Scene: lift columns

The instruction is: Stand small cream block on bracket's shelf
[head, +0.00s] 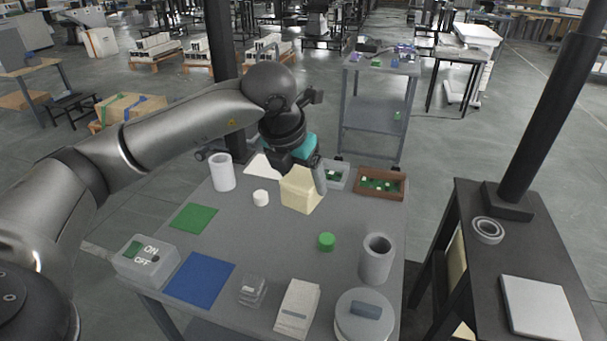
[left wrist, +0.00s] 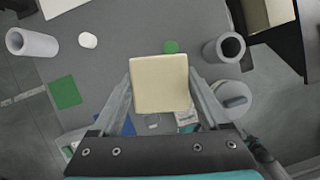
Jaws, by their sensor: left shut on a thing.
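My left gripper (head: 303,178) comes in from the left over the far half of the grey table and is shut on a cream block (head: 299,190). In the left wrist view the block (left wrist: 159,83) shows a square face between the two fingers of my gripper (left wrist: 160,95). I cannot tell whether its underside touches the table. I cannot clearly pick out a bracket with a shelf. A cream panel (head: 457,264) shows under the dark table at the right. My right gripper is not in view.
On the grey table (head: 270,240) stand a white tube (head: 222,172), a white disc (head: 261,198), a green cap (head: 326,242), a grey cup (head: 376,260) and a brown tray (head: 380,184). A dark column (head: 545,110) rises from the dark table at the right.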

